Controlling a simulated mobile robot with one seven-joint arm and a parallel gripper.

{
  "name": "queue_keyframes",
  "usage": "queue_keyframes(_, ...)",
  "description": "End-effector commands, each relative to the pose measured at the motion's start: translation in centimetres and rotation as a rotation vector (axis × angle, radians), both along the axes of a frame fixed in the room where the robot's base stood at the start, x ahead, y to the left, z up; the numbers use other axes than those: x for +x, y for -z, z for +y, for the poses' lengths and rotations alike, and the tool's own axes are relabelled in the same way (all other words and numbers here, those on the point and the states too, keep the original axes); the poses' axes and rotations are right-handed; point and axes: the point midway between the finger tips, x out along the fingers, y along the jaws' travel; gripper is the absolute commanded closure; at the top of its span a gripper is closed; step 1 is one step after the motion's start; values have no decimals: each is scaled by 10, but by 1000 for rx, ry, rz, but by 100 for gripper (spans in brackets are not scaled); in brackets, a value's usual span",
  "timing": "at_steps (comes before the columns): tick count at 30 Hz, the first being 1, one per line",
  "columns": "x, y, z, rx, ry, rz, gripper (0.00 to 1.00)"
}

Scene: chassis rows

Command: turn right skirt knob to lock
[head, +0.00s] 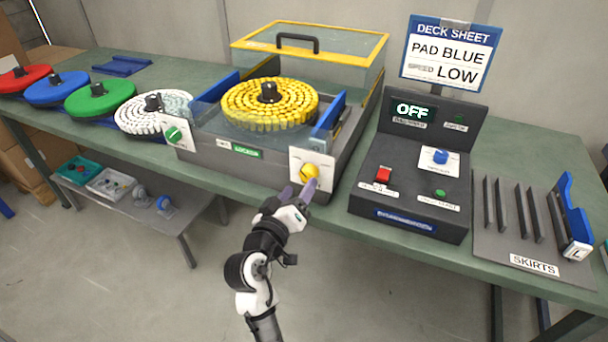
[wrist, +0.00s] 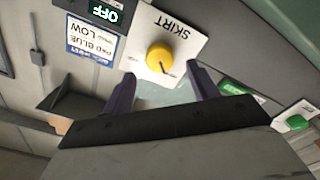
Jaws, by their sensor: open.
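The right skirt knob is a yellow round knob (head: 310,172) on a white plate at the right front corner of the grey machine. It also shows in the wrist view (wrist: 159,57), with a dark pointer line and the word SKIRT upside down on its plate. My gripper (head: 298,190) is open and empty just in front of this knob. In the wrist view its two purple fingers (wrist: 162,78) stand either side of the knob's lower part, and I cannot tell if they touch it. The left skirt knob (head: 173,135) is green on its own white plate.
A green label reading LOCKED (head: 246,151) sits between the knobs. A yellow-framed clear lid (head: 310,40) stands raised behind the yellow disc (head: 270,104). The control box (head: 410,185) reading OFF and the skirts rack (head: 520,250) stand to the right. The floor in front is clear.

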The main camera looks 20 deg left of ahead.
Motion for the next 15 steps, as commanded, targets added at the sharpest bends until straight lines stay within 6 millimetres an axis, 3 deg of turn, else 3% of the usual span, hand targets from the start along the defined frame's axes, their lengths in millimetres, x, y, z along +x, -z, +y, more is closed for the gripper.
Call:
queue_keyframes(6,32,-2,-1,1,0,0,41)
queue_keyframes(15,41,0,-1,2,-1,1,41)
